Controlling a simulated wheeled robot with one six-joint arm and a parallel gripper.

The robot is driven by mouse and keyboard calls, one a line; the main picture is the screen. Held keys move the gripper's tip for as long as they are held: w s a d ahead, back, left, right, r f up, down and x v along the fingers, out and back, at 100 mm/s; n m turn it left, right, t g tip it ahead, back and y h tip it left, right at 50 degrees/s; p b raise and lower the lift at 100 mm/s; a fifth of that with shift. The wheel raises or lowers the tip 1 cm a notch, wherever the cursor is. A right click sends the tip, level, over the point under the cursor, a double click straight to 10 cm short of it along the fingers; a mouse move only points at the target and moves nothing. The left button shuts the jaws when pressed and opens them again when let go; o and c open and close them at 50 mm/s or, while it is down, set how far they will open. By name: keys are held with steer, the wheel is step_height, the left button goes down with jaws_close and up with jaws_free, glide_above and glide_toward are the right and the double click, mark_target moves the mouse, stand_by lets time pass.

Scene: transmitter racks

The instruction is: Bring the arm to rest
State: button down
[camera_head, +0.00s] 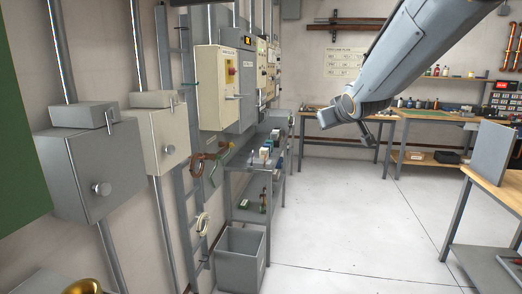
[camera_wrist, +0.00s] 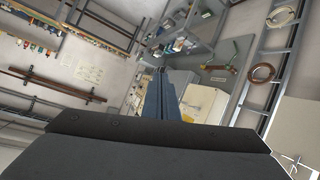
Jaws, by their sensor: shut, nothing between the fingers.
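My arm reaches in from the upper right of the head view. My gripper (camera_head: 371,140) hangs at its end, in the air before the far workbench, apart from everything around it. In the wrist view the two fingers of my gripper (camera_wrist: 160,72) lie close together, with nothing seen between them. Beyond the fingers the wrist view shows cabinets and shelves at a tilted angle.
A wooden bench (camera_head: 500,190) with an upright grey panel (camera_head: 490,150) is at right. The middle floor is clear.

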steer(key=s+f+m+g, duration=0.2)
steer(key=s+f+g, duration=0.4)
steer(key=s+f, duration=1.1)
steer(key=s+f+g, duration=0.3)
steer(key=s+f, duration=0.2)
steer(key=s, duration=0.4)
steer(key=s+a+f+m+g, duration=0.1)
steer(key=s+f+g, duration=0.1)
steer(key=s+f, duration=0.4)
steer(key=s, duration=0.3)
steer(key=shift+m+g, duration=0.3)
steer(key=shift+g, duration=0.1)
steer(key=shift+a, duration=0.1)
